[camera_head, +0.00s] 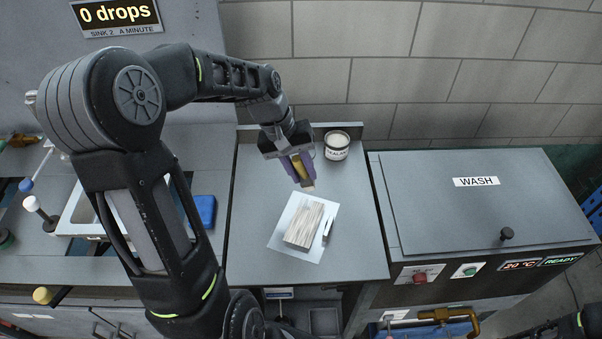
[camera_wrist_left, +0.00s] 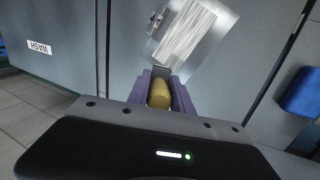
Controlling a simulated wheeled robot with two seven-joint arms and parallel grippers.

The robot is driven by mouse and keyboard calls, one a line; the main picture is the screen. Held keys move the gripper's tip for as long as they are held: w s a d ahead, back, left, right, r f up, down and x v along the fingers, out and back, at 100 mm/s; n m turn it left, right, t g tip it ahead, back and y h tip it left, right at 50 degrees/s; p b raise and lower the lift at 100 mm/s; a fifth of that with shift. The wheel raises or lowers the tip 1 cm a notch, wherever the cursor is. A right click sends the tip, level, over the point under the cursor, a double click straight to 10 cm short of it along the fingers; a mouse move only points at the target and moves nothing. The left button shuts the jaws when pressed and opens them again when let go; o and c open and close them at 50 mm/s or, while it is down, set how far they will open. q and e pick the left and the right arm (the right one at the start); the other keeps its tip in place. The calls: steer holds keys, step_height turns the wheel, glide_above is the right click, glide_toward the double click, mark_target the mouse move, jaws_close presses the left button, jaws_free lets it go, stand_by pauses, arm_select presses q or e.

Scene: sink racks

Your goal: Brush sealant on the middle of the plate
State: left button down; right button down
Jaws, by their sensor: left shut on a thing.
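My left gripper (camera_head: 301,170) is shut on a brush (camera_head: 304,173) with a yellowish handle. In the left wrist view the handle (camera_wrist_left: 159,93) sits between the purple fingers, with a dark tip beyond it. The brush is above and behind a pale sheet (camera_head: 285,248), apart from it. A pale streaked plate (camera_head: 303,224) lies on the sheet, and it also shows in the left wrist view (camera_wrist_left: 185,38). An open jar labelled as sealant (camera_head: 336,146) stands at the back of the counter, right of the gripper.
A small metal tool (camera_head: 328,231) lies right of the plate. The WASH cabinet (camera_head: 470,205) stands to the right. A blue block (camera_head: 202,209) and a sink (camera_head: 85,215) are on the left. The counter around the sheet (camera_head: 350,250) is clear.

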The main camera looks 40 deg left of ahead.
mark_target(302, 179)
arm_select(q)
steer(key=shift+r, duration=1.55)
steer(key=shift+s, duration=0.1)
